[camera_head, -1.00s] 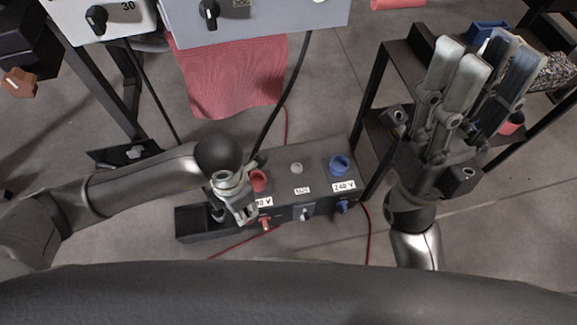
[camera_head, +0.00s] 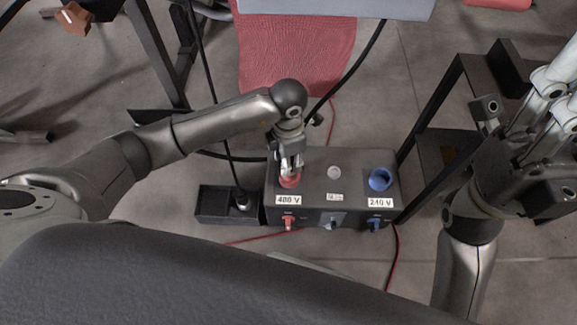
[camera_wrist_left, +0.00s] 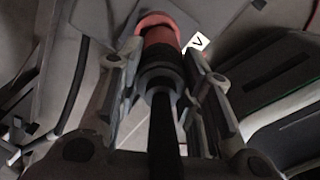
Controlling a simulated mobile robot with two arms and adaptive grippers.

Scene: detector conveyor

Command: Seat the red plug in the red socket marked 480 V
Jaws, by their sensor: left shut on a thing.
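The red socket (camera_head: 290,182), behind a label that appears to read 480 V, is at the left of the dark box's top and partly hidden by my left gripper (camera_head: 291,168). That gripper points down over it, shut on the plug. In the left wrist view, the plug's black body and cable run between the fingers (camera_wrist_left: 160,85), with a red cylinder (camera_wrist_left: 160,32) beyond their tips. I cannot tell where red plug ends and socket begins, or how deep the plug sits. My right gripper (camera_head: 560,85) is at the right edge, fingers apart, tips partly cut off.
The dark box (camera_head: 350,165) also has a grey socket (camera_head: 334,172) and a blue socket (camera_head: 380,179) marked 240 V. A black tray (camera_head: 215,217) adjoins it at left, with a dark piece on a cable inside. A black frame (camera_head: 425,150) stands close at right.

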